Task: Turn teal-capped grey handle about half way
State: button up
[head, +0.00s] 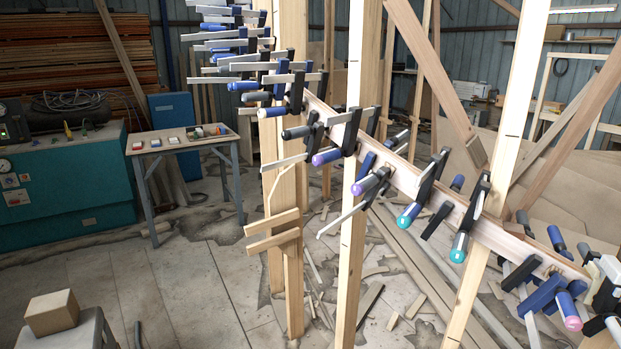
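The teal-capped grey handle (460,245) hangs from a black bar clamp on the curved wooden stringer (450,208), right of centre in the head view. Its teal end cap points down and toward me. A second teal-capped handle (409,215), bluer in the body, is on the clamp just to its left. A white and black part (606,282) at the right edge, cut off by the frame, looks like my gripper. It is apart from the teal-capped grey handle, to its right and lower. Its fingertips cannot be made out, nor whether it holds anything.
Several clamps with purple, pink and blue handles line the stringer; a pink-capped one (571,313) is near the right edge. Upright wooden posts (354,200) stand along it. A small table (187,143) and a teal machine (62,185) are at left.

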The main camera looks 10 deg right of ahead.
aim_at(458, 251)
jog(key=l+u, duration=0.1)
jog(key=u, duration=0.3)
jog(key=k+l+u, duration=0.1)
jog(key=u, duration=0.35)
jog(key=l+u, duration=0.1)
jog(key=u, duration=0.3)
jog(key=k+u, duration=0.15)
jog(key=u, duration=0.3)
